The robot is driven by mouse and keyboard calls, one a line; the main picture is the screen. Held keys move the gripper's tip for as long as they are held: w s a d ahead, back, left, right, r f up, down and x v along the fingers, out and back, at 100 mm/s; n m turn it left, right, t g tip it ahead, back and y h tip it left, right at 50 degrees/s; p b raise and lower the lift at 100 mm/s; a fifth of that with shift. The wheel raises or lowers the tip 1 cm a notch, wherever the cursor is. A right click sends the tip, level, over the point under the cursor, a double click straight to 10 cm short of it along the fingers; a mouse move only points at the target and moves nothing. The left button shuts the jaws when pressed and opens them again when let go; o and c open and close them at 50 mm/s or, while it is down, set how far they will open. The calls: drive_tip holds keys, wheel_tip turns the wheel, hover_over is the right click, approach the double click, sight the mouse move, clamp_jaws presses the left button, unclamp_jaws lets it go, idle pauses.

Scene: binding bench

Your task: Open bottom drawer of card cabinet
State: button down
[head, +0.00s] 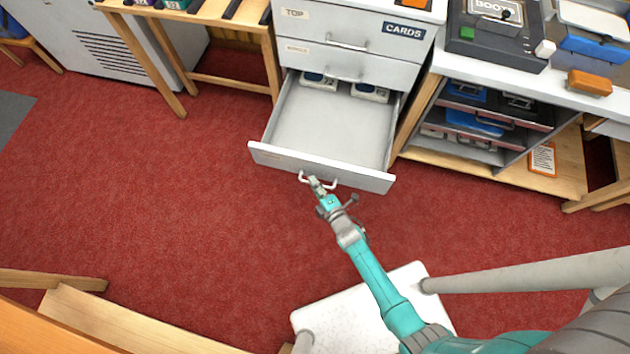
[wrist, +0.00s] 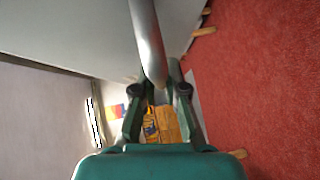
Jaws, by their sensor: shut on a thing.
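The grey card cabinet (head: 345,20) stands at the top middle of the head view, with a "CARDS" label and a "TOP" label. Its bottom drawer (head: 325,140) is pulled far out, and two small labelled white items lie at its back. The two drawers above it are shut. My gripper (head: 316,184) is at the drawer's front, shut on the bar handle (head: 302,178). In the wrist view the handle (wrist: 147,45) runs as a thick grey bar down between the fingers of my gripper (wrist: 158,90).
A wooden table (head: 190,15) stands left of the cabinet. An open shelf unit (head: 480,120) stands to its right, with a wooden board below. A wooden piece (head: 100,320) is at the lower left. The red carpet (head: 170,210) is clear left of the drawer.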

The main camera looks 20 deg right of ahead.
drive_tip(key=shift+s+a, duration=0.25)
drive_tip(key=shift+s, duration=0.2)
drive_tip(key=c, duration=1.2)
unclamp_jaws()
drive_tip(key=v, duration=1.2)
